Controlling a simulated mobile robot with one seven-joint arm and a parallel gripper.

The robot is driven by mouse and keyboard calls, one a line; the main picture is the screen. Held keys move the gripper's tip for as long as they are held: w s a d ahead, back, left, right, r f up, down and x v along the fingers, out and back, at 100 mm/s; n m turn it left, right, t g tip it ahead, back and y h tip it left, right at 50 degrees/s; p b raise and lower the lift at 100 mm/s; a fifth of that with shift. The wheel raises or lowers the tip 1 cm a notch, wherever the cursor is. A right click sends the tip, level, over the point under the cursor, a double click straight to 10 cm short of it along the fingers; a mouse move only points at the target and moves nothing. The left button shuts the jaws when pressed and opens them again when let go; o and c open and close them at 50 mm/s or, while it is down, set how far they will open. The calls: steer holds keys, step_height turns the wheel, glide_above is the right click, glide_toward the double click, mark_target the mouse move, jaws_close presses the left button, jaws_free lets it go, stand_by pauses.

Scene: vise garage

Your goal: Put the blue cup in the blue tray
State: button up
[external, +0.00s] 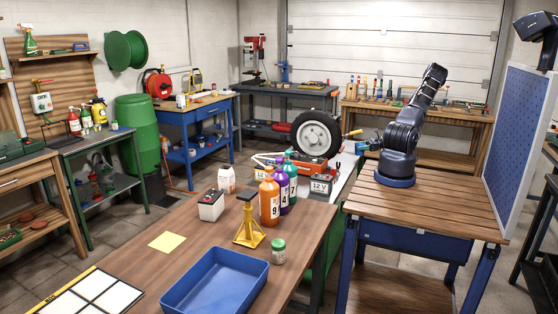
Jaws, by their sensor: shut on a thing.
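The blue tray (216,283) lies on the brown wooden table at the front, and its visible inside is empty. I cannot clearly pick out the blue cup anywhere in this view.
On the front table (150,250) stand a yellow jack stand (249,226), a green-lidded jar (279,251), a battery (211,206) and numbered bottles (269,201).

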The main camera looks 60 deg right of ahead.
steer(key=shift+w, duration=0.2)
steer(key=r+x, duration=0.1)
steer(key=x, duration=1)
steer(key=r+x, duration=0.1)
steer(key=x, duration=0.4)
steer(key=shift+w+r, duration=0.25)
steer(key=shift+w, duration=0.4)
steer(key=shift+w+f+h, duration=0.25)
steer(key=shift+f+h, duration=0.05)
steer(key=shift+f, duration=1.5)
steer(key=shift+f, duration=0.1)
steer(key=o, duration=0.7)
steer(key=v, duration=1.2)
steer(key=shift+s, duration=0.1)
